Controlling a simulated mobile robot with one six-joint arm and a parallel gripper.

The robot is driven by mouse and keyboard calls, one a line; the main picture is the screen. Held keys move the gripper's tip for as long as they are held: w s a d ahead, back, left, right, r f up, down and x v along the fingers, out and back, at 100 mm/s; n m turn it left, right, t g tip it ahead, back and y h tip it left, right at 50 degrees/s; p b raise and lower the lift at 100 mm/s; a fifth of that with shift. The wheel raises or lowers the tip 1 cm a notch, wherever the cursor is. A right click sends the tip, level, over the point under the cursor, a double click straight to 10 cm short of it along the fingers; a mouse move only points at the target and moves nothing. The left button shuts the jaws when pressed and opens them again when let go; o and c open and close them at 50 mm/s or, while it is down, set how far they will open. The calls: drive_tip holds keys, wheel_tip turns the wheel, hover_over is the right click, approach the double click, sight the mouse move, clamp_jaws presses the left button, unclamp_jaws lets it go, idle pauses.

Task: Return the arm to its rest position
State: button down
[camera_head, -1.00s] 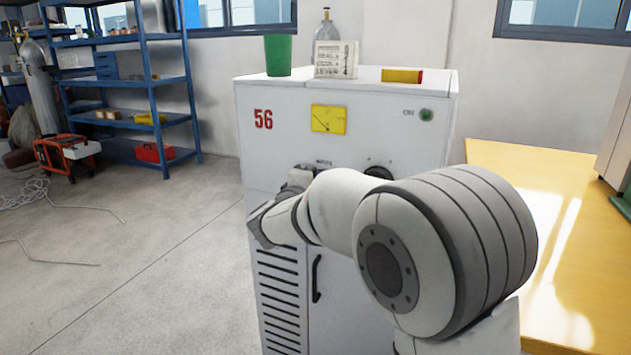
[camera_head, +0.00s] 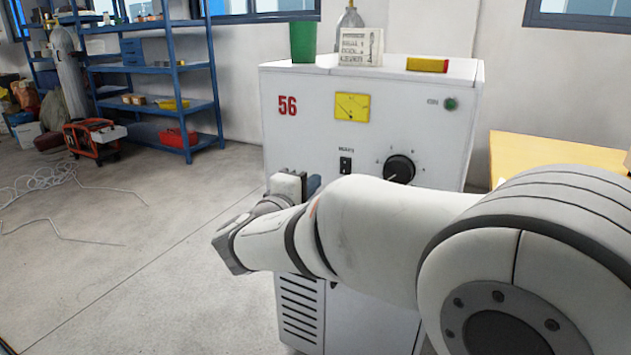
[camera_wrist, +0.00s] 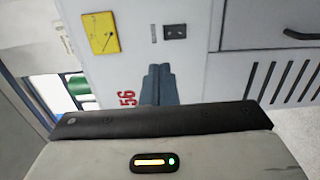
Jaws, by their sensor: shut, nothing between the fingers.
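My gripper (camera_head: 314,185) is in front of the white cabinet (camera_head: 400,95), left of and below its small black switch (camera_head: 346,164). In the wrist view my gripper (camera_wrist: 159,70) shows as two dark fingers lying together, shut and empty. The cabinet's face fills much of the wrist view, with a gap in depth that I cannot judge. My arm stretches across the lower right of the head view and hides the cabinet's lower middle.
The cabinet carries a black knob (camera_head: 399,169), a yellow meter (camera_head: 352,107) and a green lamp (camera_head: 450,104). A green cup (camera_head: 303,40), a card (camera_head: 360,46) and a red-yellow block (camera_head: 427,65) stand on top. A yellow table (camera_head: 540,150) is at right.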

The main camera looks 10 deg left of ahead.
drive_tip(key=s+d+r+m+g+h+p, duration=0.1)
drive_tip(key=s+d+m+g+p, duration=0.2)
drive_tip(key=d, duration=0.4)
drive_tip(key=s+d+r+m+g+p, duration=0.1)
drive_tip(key=s+d+r+g+p, duration=0.2)
drive_tip(key=d+p, duration=0.35)
drive_tip(key=s+d+m+g+h+p, duration=0.1)
drive_tip(key=s+d+m+g+p, duration=0.2)
drive_tip(key=d, duration=0.4)
drive_tip(key=s+d+r+m+g+y+p, duration=0.1)
drive_tip(key=s+r+m+g+y+p, duration=0.1)
drive_tip(key=s+p, duration=0.5)
drive_tip(key=s+d+r+m+g+y+p, duration=0.1)
drive_tip(key=s+r+m+g+y+p, duration=0.2)
drive_tip(key=s+y+p, duration=0.3)
drive_tip(key=shift+s+r+m+p, duration=0.7)
drive_tip(key=shift+s+m+p, duration=0.2)
drive_tip(key=shift+s+p, duration=0.3)
